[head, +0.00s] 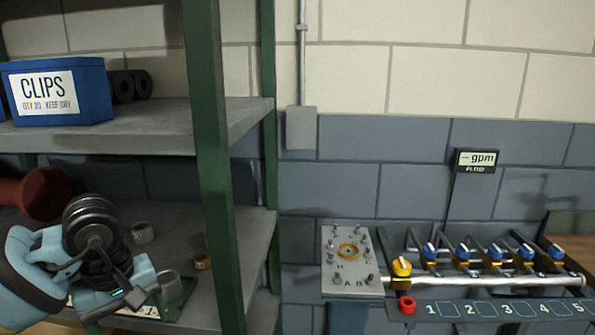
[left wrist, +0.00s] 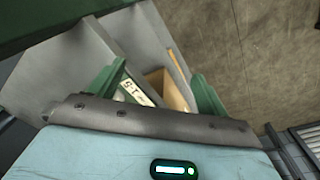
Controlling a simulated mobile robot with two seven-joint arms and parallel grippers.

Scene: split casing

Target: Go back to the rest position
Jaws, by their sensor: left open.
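My left gripper (head: 128,292) is at the lower left of the head view, in front of the lower shelf. In the left wrist view its two green fingers stand wide apart, and the gripper (left wrist: 157,82) is open with nothing held between them. Beyond the fingers are a label strip (left wrist: 137,92) and a tan box-like thing (left wrist: 172,92), both apart from the fingers as far as I can tell. My right gripper is not in view.
A green-posted shelf rack (head: 210,150) stands close to my left arm. A blue CLIPS box (head: 58,91) is on its upper shelf. A panel (head: 350,262) and a numbered valve pipe (head: 480,279) are at right.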

